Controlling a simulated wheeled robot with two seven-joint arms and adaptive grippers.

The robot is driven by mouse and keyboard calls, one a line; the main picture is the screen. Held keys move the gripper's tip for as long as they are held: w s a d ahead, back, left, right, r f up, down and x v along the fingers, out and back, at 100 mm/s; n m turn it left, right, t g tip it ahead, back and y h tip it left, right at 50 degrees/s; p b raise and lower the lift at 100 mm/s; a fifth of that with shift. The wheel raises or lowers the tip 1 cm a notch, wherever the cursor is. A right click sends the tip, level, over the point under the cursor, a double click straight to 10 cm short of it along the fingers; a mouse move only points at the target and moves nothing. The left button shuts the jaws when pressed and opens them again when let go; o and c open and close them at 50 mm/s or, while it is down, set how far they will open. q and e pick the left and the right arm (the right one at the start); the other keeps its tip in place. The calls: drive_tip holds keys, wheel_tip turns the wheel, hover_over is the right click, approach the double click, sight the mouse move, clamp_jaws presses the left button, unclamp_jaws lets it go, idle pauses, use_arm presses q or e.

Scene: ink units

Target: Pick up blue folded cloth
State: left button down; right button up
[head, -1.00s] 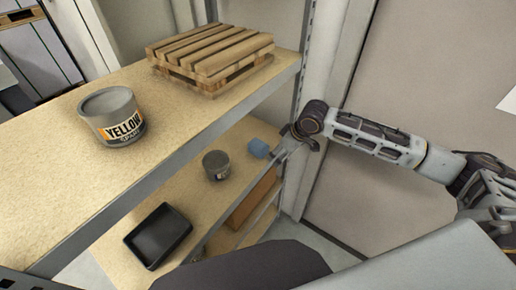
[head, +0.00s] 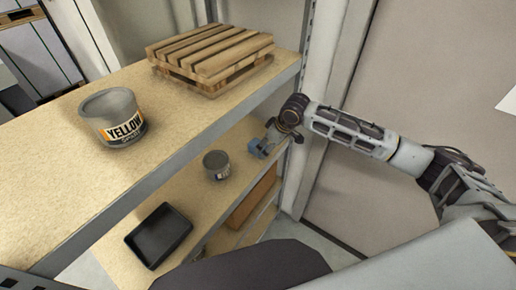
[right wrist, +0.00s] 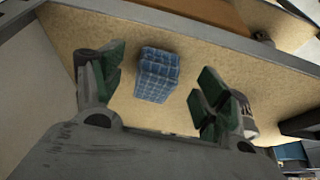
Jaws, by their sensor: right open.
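The blue folded cloth (right wrist: 157,75) lies on the lower shelf and shows a checked pattern in the right wrist view. In the head view only a small part of the cloth (head: 256,151) shows beside my right gripper (head: 268,142). In the right wrist view my right gripper (right wrist: 158,88) is open, with one finger pad to each side of the cloth and gaps between. The cloth is not held. My left gripper is not in view.
A grey can (head: 217,165) and a black tray (head: 158,236) stand on the lower shelf (head: 180,190). The upper shelf (head: 60,160) holds a yellow-labelled can (head: 112,118) and a small wooden pallet (head: 208,60). A metal upright (head: 307,60) stands close to my right arm.

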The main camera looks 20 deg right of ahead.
sight(252, 145)
drive_tip(key=shift+w+a, duration=0.55)
drive_tip(key=shift+w, duration=0.2)
drive_tip(key=shift+w+a, duration=0.55)
drive_tip(key=shift+w, duration=0.15)
drive_tip(key=shift+w+a+f, duration=0.1)
drive_tip(key=shift+w+a, duration=0.05)
drive_tip(key=shift+w, duration=0.1)
drive_tip(key=shift+x, duration=1.35)
drive_tip(key=c, duration=1.2)
